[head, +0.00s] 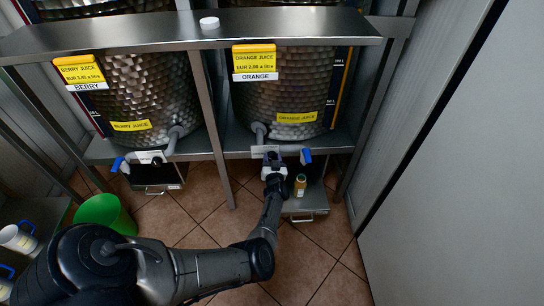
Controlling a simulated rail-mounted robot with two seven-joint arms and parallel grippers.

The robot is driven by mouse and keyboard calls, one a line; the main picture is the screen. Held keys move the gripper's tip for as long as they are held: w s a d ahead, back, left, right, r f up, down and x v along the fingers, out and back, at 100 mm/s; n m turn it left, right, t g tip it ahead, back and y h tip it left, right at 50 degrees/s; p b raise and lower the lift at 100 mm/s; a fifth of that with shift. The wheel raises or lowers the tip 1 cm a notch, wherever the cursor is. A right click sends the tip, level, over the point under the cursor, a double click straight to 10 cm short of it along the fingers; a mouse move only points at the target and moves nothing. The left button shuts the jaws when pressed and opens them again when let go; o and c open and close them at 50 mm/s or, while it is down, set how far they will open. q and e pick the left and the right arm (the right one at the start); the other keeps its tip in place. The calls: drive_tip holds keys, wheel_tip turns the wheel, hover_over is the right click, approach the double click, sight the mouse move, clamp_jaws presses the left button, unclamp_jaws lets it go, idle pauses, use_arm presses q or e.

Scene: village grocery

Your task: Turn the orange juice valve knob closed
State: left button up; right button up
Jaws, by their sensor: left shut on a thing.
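The orange juice tank (279,98) is a dimpled metal drum with yellow ORANGE JUICE labels, at right of centre in the head view. Its outlet pipe (260,131) runs down to the valve at the shelf's front edge. My left gripper (272,160) is shut at this valve, its fingers pointing away from me. The valve knob is mostly hidden by the fingers, and I cannot make out its angle. A blue-tipped part (306,156) sticks out just right of the gripper. My right gripper is not in view.
A small bottle (300,186) stands below the valve, above a pull-out tray (304,210), close to my left wrist. The berry juice tank (146,98) and its valve (157,161) are at left. A green bucket (105,213) stands on the floor. A pale wall panel (470,190) bounds the right.

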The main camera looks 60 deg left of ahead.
use_arm(q)
drive_tip(key=m, duration=0.4)
drive_tip(key=shift+m+p, duration=0.4)
drive_tip(key=m, duration=0.4)
drive_tip(key=shift+m, duration=0.3)
drive_tip(key=shift+m+t, duration=0.4)
drive_tip(key=shift+m, duration=0.5)
drive_tip(key=o, duration=0.9)
drive_tip(key=shift+d, duration=0.1)
drive_tip(key=shift+s+d+p, duration=0.1)
drive_tip(key=shift+d+p, duration=0.05)
drive_tip(key=shift+p, duration=0.15)
drive_tip(key=shift+p+v, duration=2.35)
drive_tip(key=shift+v, duration=4.35)
